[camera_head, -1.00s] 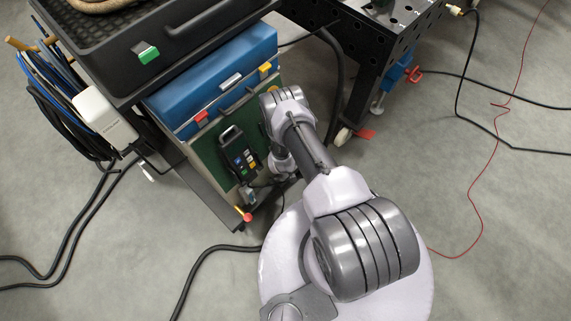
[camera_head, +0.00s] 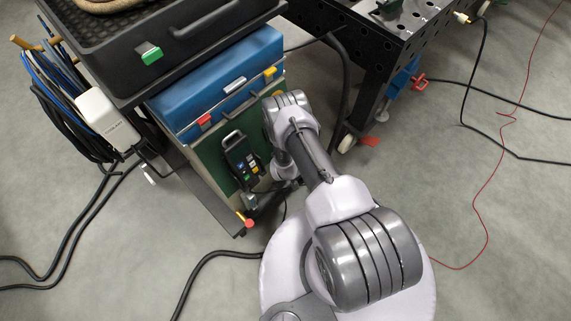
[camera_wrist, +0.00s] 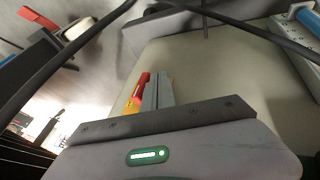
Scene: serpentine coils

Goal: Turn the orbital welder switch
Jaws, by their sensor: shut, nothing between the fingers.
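The orbital welder (camera_head: 210,154) is a case with a blue lid, a green front and beige sides on the cart's lower shelf. A red and yellow part (camera_wrist: 140,88), possibly the switch, shows in the wrist view against a beige panel. My gripper (camera_wrist: 157,76) is shut and empty, its fingers pointing at that panel. The fingers are just right of the red and yellow part and partly cover it; I cannot tell whether they touch. In the head view my arm hides the gripper and part of the welder's right end. A dark handheld control (camera_head: 240,158) hangs on the green front.
A black tray (camera_head: 140,85) tops the cart. A black perforated table (camera_head: 350,30) stands behind right. Cables hang at the cart's left (camera_head: 70,115), and a dark cable (camera_wrist: 250,25) crosses the wrist view. A red knob (camera_head: 249,223) sits low at the cart's corner. Floor at right is mostly clear.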

